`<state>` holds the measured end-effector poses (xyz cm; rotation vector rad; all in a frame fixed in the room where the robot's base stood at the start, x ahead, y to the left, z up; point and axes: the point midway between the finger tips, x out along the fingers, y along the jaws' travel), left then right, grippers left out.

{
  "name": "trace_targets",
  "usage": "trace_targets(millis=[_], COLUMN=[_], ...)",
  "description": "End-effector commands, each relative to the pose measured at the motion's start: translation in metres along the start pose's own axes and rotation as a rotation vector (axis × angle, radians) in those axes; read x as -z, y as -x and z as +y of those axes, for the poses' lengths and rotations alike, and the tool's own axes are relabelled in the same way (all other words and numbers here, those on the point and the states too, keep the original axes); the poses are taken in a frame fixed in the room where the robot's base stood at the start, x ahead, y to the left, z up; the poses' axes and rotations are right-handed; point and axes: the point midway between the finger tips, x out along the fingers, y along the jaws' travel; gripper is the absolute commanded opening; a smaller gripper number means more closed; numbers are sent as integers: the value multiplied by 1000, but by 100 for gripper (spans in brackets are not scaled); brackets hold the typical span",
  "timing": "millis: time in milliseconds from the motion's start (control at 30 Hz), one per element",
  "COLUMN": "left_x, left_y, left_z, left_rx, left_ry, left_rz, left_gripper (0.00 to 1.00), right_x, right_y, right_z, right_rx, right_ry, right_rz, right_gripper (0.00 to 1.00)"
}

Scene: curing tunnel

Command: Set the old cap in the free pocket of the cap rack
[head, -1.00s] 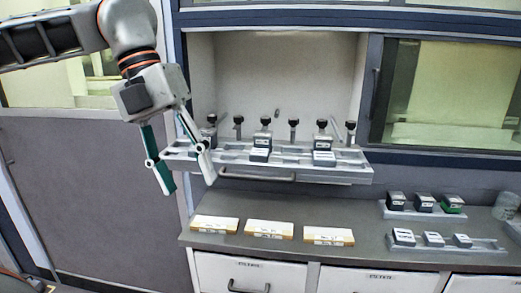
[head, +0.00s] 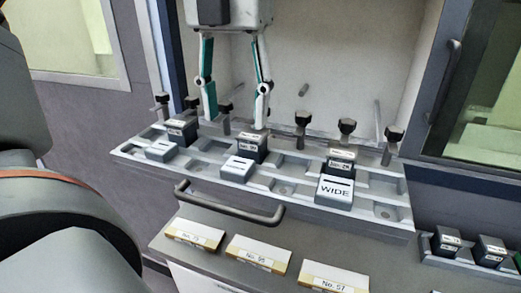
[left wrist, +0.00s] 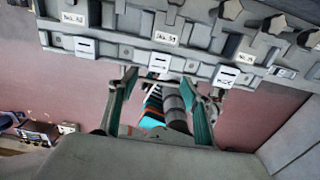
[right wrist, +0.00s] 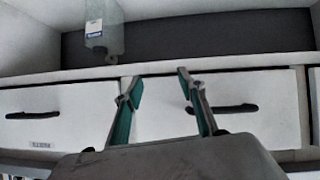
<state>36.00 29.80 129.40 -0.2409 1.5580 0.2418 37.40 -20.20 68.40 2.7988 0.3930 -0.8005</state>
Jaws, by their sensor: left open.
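On the silver shelf tray (head: 385,212), three light slotted caps sit in front of dark labelled blocks: a left cap (head: 162,150), a middle cap (head: 238,168) and a right cap marked WIDE (head: 335,190). I cannot tell which is the old cap. My left gripper (head: 235,118) is open and empty, pointing down at the tray's back, between the left and middle blocks in the picture. In the left wrist view its fingers (left wrist: 163,85) spread either side of the middle cap (left wrist: 159,63), apart from it. My right gripper (right wrist: 158,76) is open and empty before white drawers.
Black-knobbed posts (head: 302,125) line the tray's back, and a bar handle (head: 230,205) juts from its front. Labelled cards, including No. 95 (head: 258,252), lie below. Dark blocks (head: 446,242) stand at lower right. A clear container (right wrist: 103,30) is above the drawers.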

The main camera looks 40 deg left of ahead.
Motion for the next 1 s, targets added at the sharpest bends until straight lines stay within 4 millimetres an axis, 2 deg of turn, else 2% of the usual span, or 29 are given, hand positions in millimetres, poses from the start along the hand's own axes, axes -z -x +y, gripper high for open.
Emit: trace_targets(millis=[167, 400, 600, 733, 1000], left_x=[0, -1, -1, -1, 0], left_y=[-13, -46, -73, -86, -100], left_z=[0, 0, 0, 0, 0], left_rx=[1, 1, 1, -1, 0], left_ry=[-1, 0, 1, 1, 0], left_rz=[2, 7, 8, 4, 2], left_gripper=[49, 49, 49, 49, 49], right_x=[-22, -57, -80, -85, -77], right_y=[0, -12, -22, -25, -31], right_z=[-7, -14, -18, -18, -8], right_rx=[7, 14, 18, 15, -2], right_ry=[-5, -8, -6, 1, 18], right_rz=[-24, -49, -66, -65, -44], right_gripper=[40, 40, 40, 40, 40])
